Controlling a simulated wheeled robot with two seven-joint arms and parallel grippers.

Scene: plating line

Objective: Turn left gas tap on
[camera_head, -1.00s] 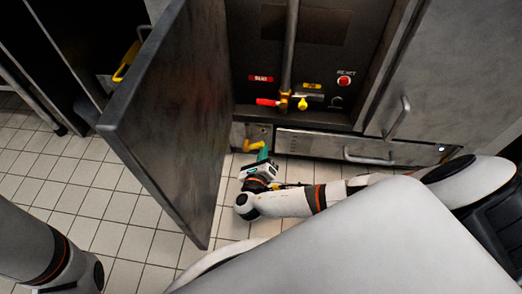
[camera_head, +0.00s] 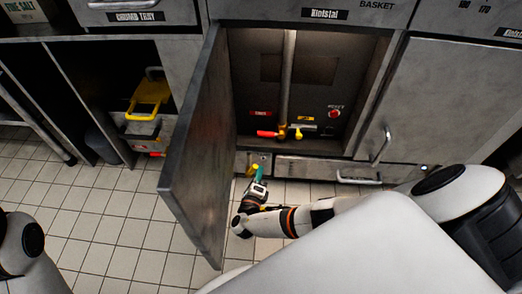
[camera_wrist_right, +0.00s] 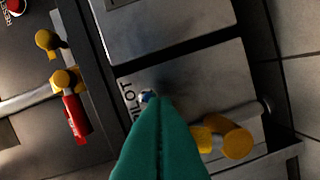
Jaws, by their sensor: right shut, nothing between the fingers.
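Inside the open cabinet, a tap with a red handle (camera_head: 266,134) sits left of the vertical pipe. A tap with a yellow handle (camera_head: 298,134) sits to its right. The red handle also shows at left in the right wrist view (camera_wrist_right: 75,118). A yellow knob (camera_head: 252,169) is on the small panel below; the wrist view shows it (camera_wrist_right: 228,139) near the word PILOT and a small round button. My right gripper (camera_head: 260,172), with teal fingers, is shut and empty in front of that panel, below the red-handled tap. Its fingertips cover part of the panel. My left gripper is out of view.
The open cabinet door (camera_head: 205,145) stands left of my right gripper. A red reset button (camera_head: 334,113) is on the cabinet's back wall. A drawer handle (camera_head: 358,180) is to the right. Yellow and grey containers (camera_head: 150,100) are in the left bay. Tiled floor is clear at left.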

